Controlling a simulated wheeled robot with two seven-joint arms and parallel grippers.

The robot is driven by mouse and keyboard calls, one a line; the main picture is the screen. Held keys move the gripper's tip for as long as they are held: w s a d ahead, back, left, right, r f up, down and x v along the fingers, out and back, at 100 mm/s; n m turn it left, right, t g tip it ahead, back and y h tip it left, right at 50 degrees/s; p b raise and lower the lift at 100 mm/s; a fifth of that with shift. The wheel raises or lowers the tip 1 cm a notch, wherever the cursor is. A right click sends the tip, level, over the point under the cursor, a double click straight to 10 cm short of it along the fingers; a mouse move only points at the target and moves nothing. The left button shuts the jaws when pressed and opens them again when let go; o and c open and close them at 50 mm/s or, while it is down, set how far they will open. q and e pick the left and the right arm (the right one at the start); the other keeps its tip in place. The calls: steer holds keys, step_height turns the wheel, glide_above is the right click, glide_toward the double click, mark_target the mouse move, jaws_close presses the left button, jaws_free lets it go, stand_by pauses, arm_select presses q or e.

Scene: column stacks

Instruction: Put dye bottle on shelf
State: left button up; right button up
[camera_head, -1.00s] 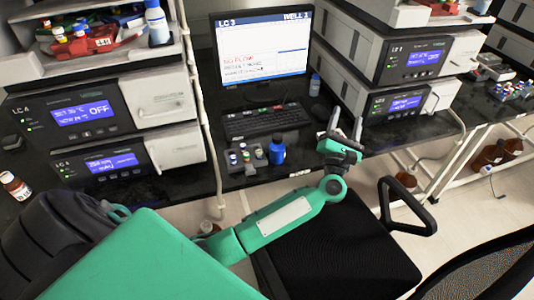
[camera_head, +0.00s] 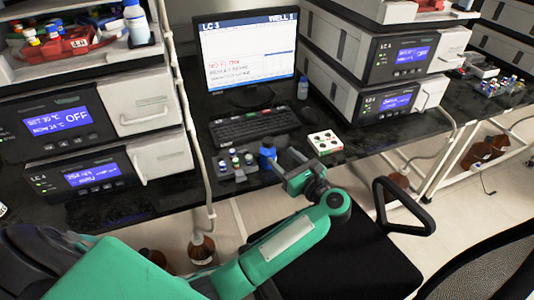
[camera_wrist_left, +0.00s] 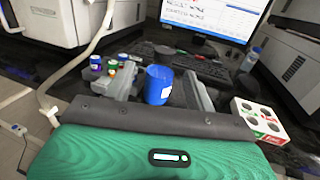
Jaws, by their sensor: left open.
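A blue bottle (camera_head: 267,157), which looks like the dye bottle, stands upright on the dark bench in front of the keyboard. My left gripper (camera_head: 279,168) is open just in front of it. In the left wrist view the same blue bottle (camera_wrist_left: 158,86) appears between the two grey fingers of the gripper (camera_wrist_left: 157,92). I cannot tell whether a finger touches it. My right gripper is not in view.
A rack of small capped vials (camera_head: 235,165) sits just left of the bottle. A white block with dark holes (camera_head: 325,141) lies to the right. The keyboard (camera_head: 251,126) and monitor (camera_head: 250,55) are behind. A black chair (camera_head: 355,235) stands in front of the bench.

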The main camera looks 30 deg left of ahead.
mark_target(271, 146)
arm_select(q)
steer(key=x, duration=0.3)
steer(key=shift+w+a, duration=0.2)
steer(key=shift+a, duration=0.15)
steer(key=shift+w+f+p+x, duration=0.15)
steer(key=shift+p+x, duration=0.25)
steer(key=shift+x, duration=0.9)
steer(key=shift+w+f+p+x, duration=0.1)
steer(key=shift+f+p+x, duration=0.25)
steer(key=shift+x, duration=0.9)
steer(key=shift+d+r, duration=0.1)
steer(key=shift+d, duration=0.05)
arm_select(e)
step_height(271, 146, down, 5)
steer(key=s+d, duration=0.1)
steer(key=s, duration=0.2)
arm_select(q)
steer(key=shift+c, duration=0.2)
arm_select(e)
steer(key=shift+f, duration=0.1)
arm_select(q)
jaws_close()
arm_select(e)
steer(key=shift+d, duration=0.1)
arm_select(q)
steer(key=shift+r, duration=0.1)
